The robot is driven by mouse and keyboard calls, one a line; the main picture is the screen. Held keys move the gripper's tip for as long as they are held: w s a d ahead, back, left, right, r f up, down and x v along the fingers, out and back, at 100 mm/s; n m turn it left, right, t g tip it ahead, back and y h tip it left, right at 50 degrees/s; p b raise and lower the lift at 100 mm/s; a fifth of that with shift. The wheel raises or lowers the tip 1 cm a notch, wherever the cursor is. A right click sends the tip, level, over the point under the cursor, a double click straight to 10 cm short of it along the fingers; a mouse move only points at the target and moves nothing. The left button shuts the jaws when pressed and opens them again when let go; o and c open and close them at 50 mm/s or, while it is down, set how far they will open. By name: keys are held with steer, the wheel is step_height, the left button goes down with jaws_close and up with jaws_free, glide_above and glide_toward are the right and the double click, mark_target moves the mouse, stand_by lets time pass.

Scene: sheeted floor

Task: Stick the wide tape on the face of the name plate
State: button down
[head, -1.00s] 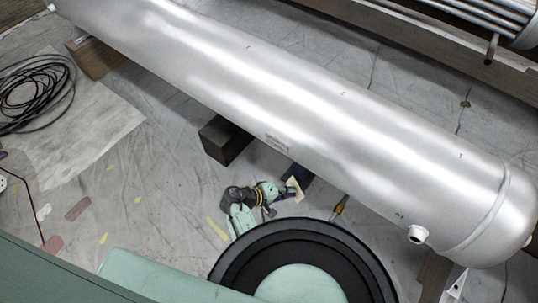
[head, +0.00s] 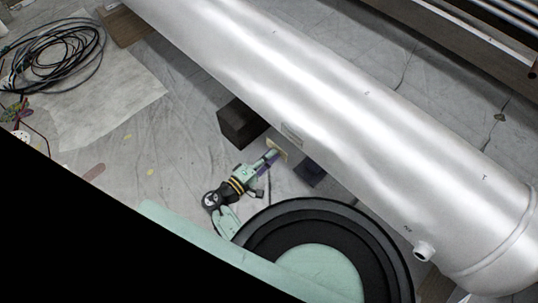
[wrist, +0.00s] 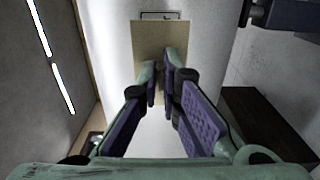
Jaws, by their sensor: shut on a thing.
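The name plate (head: 292,133) is a small grey rectangle on the lower side of the long silvery vessel (head: 330,110). In the wrist view only its upper edge (wrist: 160,15) shows above the tape; the rest is hidden. The wide tape (wrist: 160,40) is a flat beige piece, upright in front of the vessel wall, and also shows in the head view (head: 280,151). My gripper (head: 271,156) is shut on the tape's lower part, with its fingertips (wrist: 161,78) close together. The tape is close to the plate; I cannot tell whether they touch.
Dark support blocks (head: 243,122) stand under the vessel, one left of my gripper and another (head: 309,173) to its right. Coiled black cable (head: 55,55) lies on a pale sheet at the far left. The floor left of my gripper is mostly clear.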

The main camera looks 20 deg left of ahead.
steer(key=shift+b+x, duration=0.35)
steer(key=shift+x, duration=2.45)
steer(key=shift+b+x, duration=0.5)
steer(key=shift+x, duration=0.25)
steer(key=c, duration=1.7)
jaws_free()
steer(key=v, duration=1.2)
